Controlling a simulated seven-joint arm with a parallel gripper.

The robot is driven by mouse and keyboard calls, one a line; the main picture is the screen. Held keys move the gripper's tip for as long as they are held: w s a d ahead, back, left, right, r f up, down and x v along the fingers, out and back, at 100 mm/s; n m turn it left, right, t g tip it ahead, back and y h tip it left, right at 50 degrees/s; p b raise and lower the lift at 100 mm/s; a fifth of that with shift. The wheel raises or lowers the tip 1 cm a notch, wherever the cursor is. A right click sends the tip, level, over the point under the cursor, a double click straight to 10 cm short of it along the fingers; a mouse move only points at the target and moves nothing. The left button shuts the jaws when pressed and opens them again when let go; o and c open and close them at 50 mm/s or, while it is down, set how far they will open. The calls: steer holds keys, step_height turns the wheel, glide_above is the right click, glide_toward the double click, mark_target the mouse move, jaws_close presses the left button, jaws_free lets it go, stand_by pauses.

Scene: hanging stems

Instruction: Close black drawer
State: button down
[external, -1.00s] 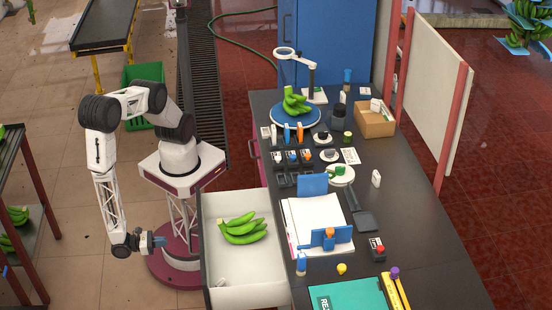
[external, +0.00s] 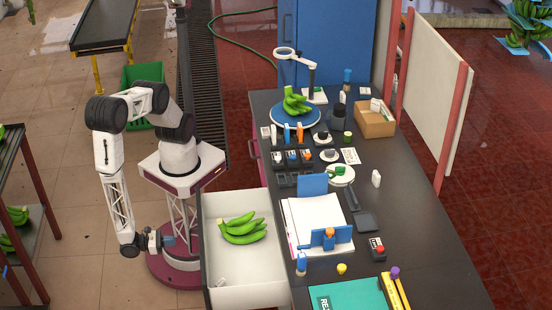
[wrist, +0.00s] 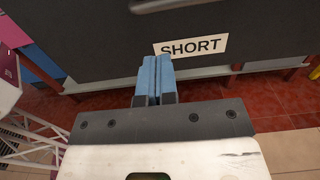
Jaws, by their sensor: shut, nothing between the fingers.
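The drawer (external: 270,297) is pulled out from the desk's left side in the external view. Its inside is white, and a bunch of green bananas (external: 242,228) lies in it. In the wrist view its black front (wrist: 100,40) fills the upper part, with a white "SHORT" label (wrist: 190,46) and part of a handle (wrist: 155,5) at the top edge. My gripper (external: 173,240) is left of the drawer, facing its front, with a small gap in the external view. Its blue fingers (wrist: 157,62) are shut and empty, pointing at the front just left of the label.
The dark desk (external: 400,225) holds papers (external: 310,220), a blue round stand with bananas (external: 296,113), a cardboard box (external: 374,120) and small tools. A small pale item (external: 220,282) lies in the drawer.

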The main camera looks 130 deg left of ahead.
steer(key=x, duration=1)
steer(key=shift+w+a, duration=0.1)
steer(key=shift+a, duration=0.05)
stand_by(0.5)
steer(key=x, duration=3.2)
steer(key=shift+w, duration=0.15)
steer(key=shift+w+a+f, duration=0.1)
steer(key=shift+w+a, duration=0.1)
steer(key=shift+d, duration=0.15)
steer(key=v, duration=1.4)
steer(key=shift+s, duration=0.4)
steer(key=shift+d, duration=0.1)
